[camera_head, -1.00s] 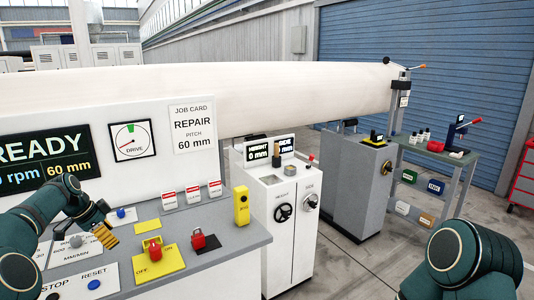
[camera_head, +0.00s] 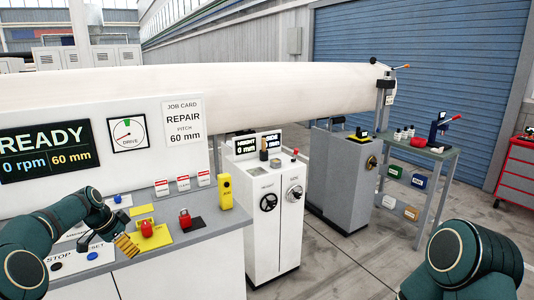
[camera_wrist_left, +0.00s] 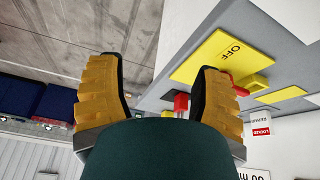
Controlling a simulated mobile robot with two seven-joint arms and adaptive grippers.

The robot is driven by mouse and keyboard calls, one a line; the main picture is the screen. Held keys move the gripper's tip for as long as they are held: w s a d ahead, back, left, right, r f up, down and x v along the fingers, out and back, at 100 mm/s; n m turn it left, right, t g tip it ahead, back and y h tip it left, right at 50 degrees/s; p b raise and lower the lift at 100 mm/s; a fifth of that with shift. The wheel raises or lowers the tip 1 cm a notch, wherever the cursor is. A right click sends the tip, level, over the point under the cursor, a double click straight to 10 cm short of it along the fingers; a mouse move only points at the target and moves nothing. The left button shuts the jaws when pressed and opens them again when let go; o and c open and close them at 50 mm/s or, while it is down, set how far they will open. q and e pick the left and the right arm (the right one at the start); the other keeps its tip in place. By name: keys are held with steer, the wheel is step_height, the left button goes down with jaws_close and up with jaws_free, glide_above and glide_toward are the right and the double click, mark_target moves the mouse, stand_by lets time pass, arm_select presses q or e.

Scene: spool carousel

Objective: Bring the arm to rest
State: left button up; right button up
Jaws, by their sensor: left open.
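My left gripper (camera_head: 127,246) is at the lower left, near the front edge of the grey control desk (camera_head: 205,236). In the left wrist view its two yellow ribbed fingers (camera_wrist_left: 158,95) stand wide apart with nothing between them.
A white cabinet with handwheels (camera_head: 262,228), a grey cabinet (camera_head: 335,178) and a green-topped bench (camera_head: 440,152) stand to the right. Floor between them is clear.

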arm_select(q)
steer(key=s+d+f+n, duration=0.3)
steer(key=s+d+f, duration=0.2)
steer(key=d+f, duration=0.55)
steer(key=s+d+f+n, duration=0.2)
steer(key=s+d+f, duration=0.3)
steer(key=d+f, duration=0.55)
steer(key=s+d+f+n, duration=0.1)
steer(key=s+d+n, duration=0.1)
steer(key=s, duration=0.5)
steer(key=s+d+f+n, duration=0.1)
steer(key=s+d+n, duration=0.1)
steer(key=s+d, duration=0.3)
steer(key=s+d+f+n+g, duration=0.1)
steer(key=s+d, duration=0.2)
steer(key=s, duration=0.8)
steer(key=shift+d+n+b, duration=0.35)
steer(key=shift+n+b, duration=0.05)
steer(key=shift+b, duration=0.05)
steer(key=c, duration=0.3)
steer(key=shift+a, duration=0.15)
steer(key=shift+c, duration=0.2)
